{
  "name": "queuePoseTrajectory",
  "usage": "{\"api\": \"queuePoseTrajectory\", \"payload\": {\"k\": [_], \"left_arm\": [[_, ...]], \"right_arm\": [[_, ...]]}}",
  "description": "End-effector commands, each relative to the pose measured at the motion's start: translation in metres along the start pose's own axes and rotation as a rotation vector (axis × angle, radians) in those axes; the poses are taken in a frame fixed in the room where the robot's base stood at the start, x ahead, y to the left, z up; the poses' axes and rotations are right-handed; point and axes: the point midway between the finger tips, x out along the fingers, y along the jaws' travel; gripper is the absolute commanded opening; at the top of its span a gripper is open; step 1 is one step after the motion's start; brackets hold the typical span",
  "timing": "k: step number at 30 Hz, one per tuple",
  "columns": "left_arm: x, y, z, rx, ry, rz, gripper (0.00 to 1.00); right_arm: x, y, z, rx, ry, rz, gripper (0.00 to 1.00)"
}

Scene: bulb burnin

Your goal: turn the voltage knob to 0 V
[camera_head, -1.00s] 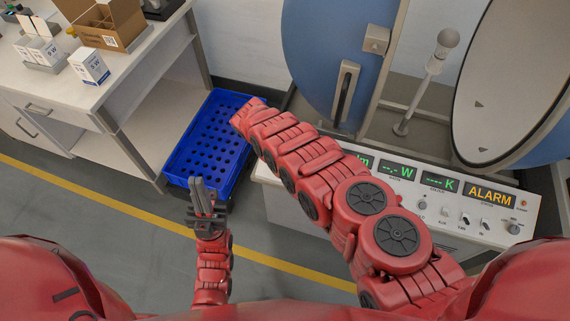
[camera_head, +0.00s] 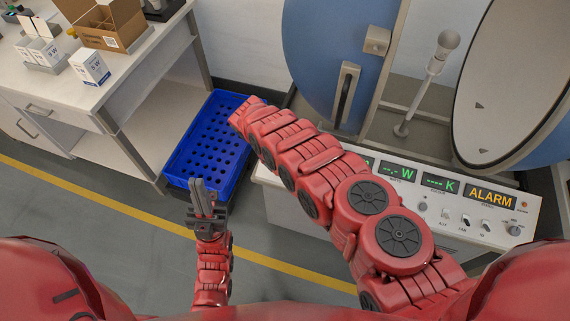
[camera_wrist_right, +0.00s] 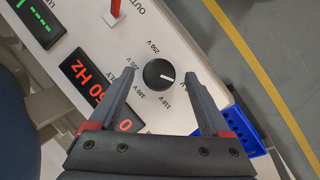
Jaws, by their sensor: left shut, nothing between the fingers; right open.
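The voltage knob (camera_wrist_right: 159,73) is a round black dial with a white mark pointing right, seen in the right wrist view. Voltage labels, including 250 V, are printed around it on the white panel (camera_wrist_right: 190,122). My right gripper (camera_wrist_right: 155,60) is open, with one finger on each side of the knob in the picture. I cannot tell whether the fingers touch it. In the head view my right arm hides the knob and the right gripper.
The console (camera_head: 407,195) carries green displays, an ALARM display (camera_head: 491,195) and several switches. A blue perforated crate (camera_head: 175,172) stands on the floor between console and workbench (camera_head: 120,80). In the wrist view a red display (camera_wrist_right: 88,78) lies left of the knob.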

Motion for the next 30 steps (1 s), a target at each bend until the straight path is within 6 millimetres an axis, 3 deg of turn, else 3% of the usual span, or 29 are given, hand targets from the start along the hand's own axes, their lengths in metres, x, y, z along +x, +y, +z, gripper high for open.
{"api": "queuePoseTrajectory", "payload": {"k": [10,21,30], "left_arm": [[-0.011,0.001,0.002,0.000,0.000,0.000,0.00],[-0.028,0.001,0.005,0.000,0.000,0.000,0.00],[-0.031,0.002,0.005,0.000,0.000,0.000,0.00]], "right_arm": [[-0.059,0.001,-0.001,0.001,0.004,0.003,0.81],[-0.143,0.000,-0.001,0.002,0.004,0.002,0.81],[-0.166,0.000,0.001,0.000,-0.001,0.001,0.81]]}}
